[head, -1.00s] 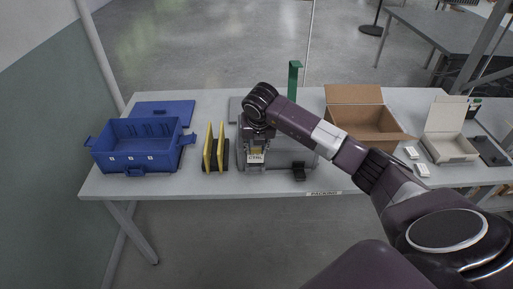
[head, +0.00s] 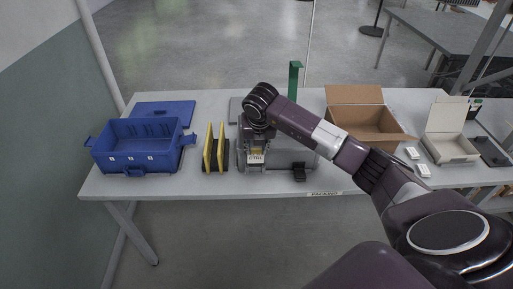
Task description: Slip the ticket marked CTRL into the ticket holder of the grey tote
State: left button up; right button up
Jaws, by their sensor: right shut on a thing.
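The ticket marked CTRL (head: 256,158) is a small card, white below and yellowish above, at the front of the grey tote (head: 290,157). My right gripper (head: 256,149) points down at the tote's front side and is shut on the ticket's upper part. The ticket's lower part with the lettering shows below the fingers. The ticket holder is hidden behind the ticket and fingers, so I cannot tell whether the ticket is in it or in front of it. My arm covers much of the tote. My left gripper is not in view.
A blue tote (head: 137,152) stands at the left with a blue lid (head: 165,109) behind it. Yellow and black upright pieces (head: 215,150) stand close left of the grey tote. An open cardboard box (head: 365,124) and a smaller open box (head: 449,146) are at the right.

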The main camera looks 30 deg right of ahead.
jog(key=shift+f+b, duration=2.1)
jog(key=shift+f, duration=0.15)
dwell(1.2)
dwell(0.4)
jog(key=o, duration=1.2)
jog(key=shift+c, duration=0.6)
jog(key=shift+r, duration=0.1)
notch_tip(320, 180, up, 8)
jog(key=p, duration=0.5)
send_over(256, 158)
jog(key=shift+s+a, duration=0.15)
jog(key=shift+s, duration=0.2)
jog(key=shift+f, duration=0.2)
